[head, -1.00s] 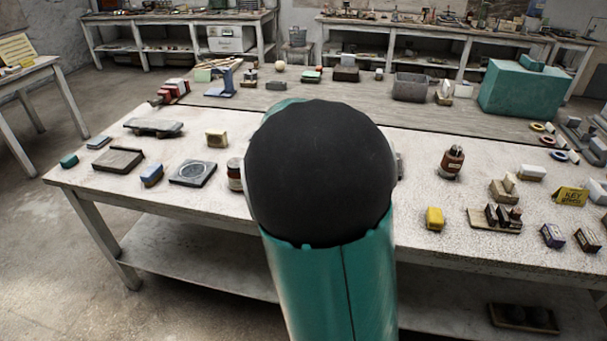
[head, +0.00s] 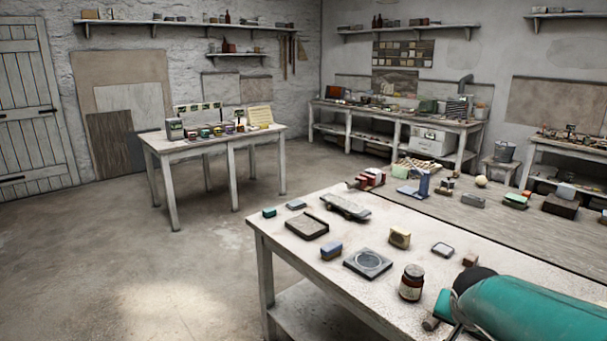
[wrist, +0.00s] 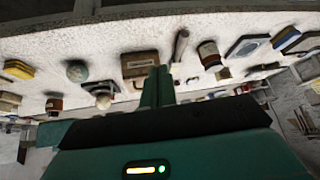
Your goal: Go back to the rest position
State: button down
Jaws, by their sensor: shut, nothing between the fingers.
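My gripper (wrist: 158,85) shows in the wrist view as a teal pair of fingers closed together, with nothing between them. The speckled worktop (wrist: 110,35) lies beyond the fingertips, and I see no contact with any object. A brown box (wrist: 140,65) appears behind the fingertips in that view. A green ball (wrist: 77,70) and a whitish ball (wrist: 103,98) appear to the left of the fingers. In the head view my teal arm with its black joint fills the lower right corner; I cannot make out the fingers there.
A brown jar (head: 412,283) stands close to my arm. A square dark plate (head: 367,263) and several small blocks lie further left. A side table (head: 205,150) stands behind.

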jog(key=s+a+r+n+y, duration=0.1)
jog(key=s+a+r+n, duration=0.1)
jog(key=s+a+n, duration=0.2)
jog(key=s+a+r+n+y, duration=0.2)
jog(key=s+a+n, duration=0.1)
jog(key=s+a, duration=0.8)
jog(key=shift+a+r+n+y, duration=0.3)
jog(key=shift+a+r+n, duration=0.1)
jog(key=shift+a, duration=0.6)
